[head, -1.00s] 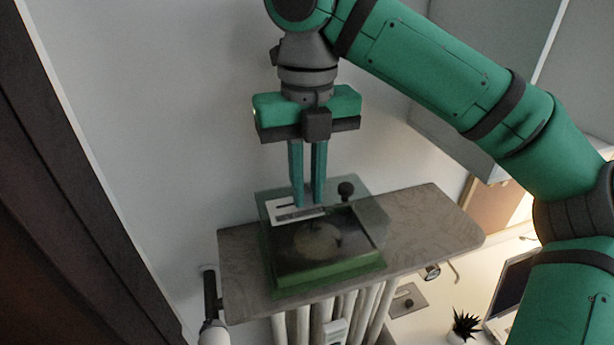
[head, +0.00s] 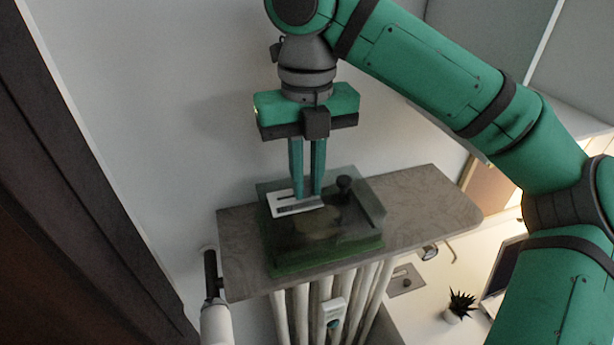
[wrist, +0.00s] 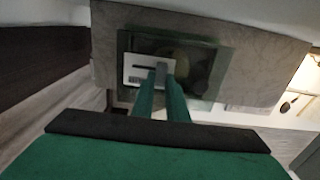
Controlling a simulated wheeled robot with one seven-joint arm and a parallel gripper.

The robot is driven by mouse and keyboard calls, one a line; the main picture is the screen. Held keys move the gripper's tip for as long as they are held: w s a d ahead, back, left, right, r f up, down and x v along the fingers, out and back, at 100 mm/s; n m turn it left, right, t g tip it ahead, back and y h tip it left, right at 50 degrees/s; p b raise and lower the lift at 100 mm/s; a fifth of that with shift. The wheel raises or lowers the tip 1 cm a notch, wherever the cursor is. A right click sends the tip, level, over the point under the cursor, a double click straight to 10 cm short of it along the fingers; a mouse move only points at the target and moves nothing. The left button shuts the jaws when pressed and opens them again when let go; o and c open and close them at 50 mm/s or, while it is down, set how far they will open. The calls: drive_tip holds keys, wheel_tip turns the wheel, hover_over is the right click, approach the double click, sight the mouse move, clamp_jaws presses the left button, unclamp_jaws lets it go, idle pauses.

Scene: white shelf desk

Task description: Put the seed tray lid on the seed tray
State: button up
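The seed tray lid (head: 360,215) is a smoky, see-through cover with a white slotted plate (head: 285,208) and a dark knob (head: 344,183) on top. My gripper (head: 308,196) points down at the white plate, its two fingers close together on a narrow part of the lid; the wrist view shows the fingertips (wrist: 161,80) there too. The green seed tray (head: 325,261) is beneath the lid on the stone shelf. The lid looks level and covers the tray; I cannot tell whether its rim is fully down all round. The contact between the fingers is partly hidden.
The grey stone shelf (head: 430,205) has bare room to the right of the tray. A white radiator (head: 310,305) stands below. A wall is close behind. Lower right, a white desk holds a small dark plant (head: 460,303) and a laptop.

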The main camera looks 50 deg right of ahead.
drive_tip(key=o, duration=0.5)
drive_tip(key=shift+r, duration=0.1)
wheel_tip(320, 180, up, 11)
drive_tip(key=shift+f, duration=0.15)
drive_tip(key=shift+s, duration=0.1)
idle(0.7)
